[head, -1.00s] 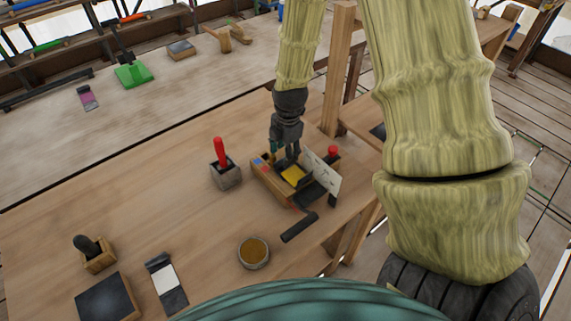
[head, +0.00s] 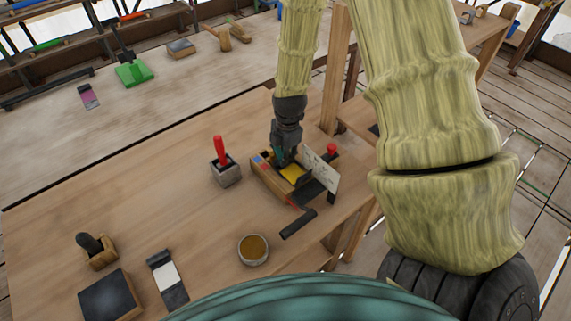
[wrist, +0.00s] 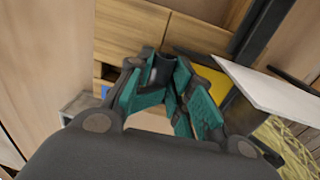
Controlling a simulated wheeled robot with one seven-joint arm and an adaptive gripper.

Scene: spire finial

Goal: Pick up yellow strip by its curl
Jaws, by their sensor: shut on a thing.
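The yellow strip (head: 294,172) lies on top of a small wooden box (head: 267,182) on the bench. In the wrist view a piece of the yellow strip (wrist: 228,93) shows to the right of the fingers. My gripper (head: 283,163) is down at the box, at the strip's far left edge. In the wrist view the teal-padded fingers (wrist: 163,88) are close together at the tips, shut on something. The curl is hidden by the fingers, and the held part is too small to make out.
A white card (head: 321,172) stands upright just right of the strip, close to my gripper. A red-handled tool in a grey block (head: 225,172) stands to the left. A black-handled bar (head: 298,224) and a round tin (head: 253,249) sit in front. The bench's left middle is clear.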

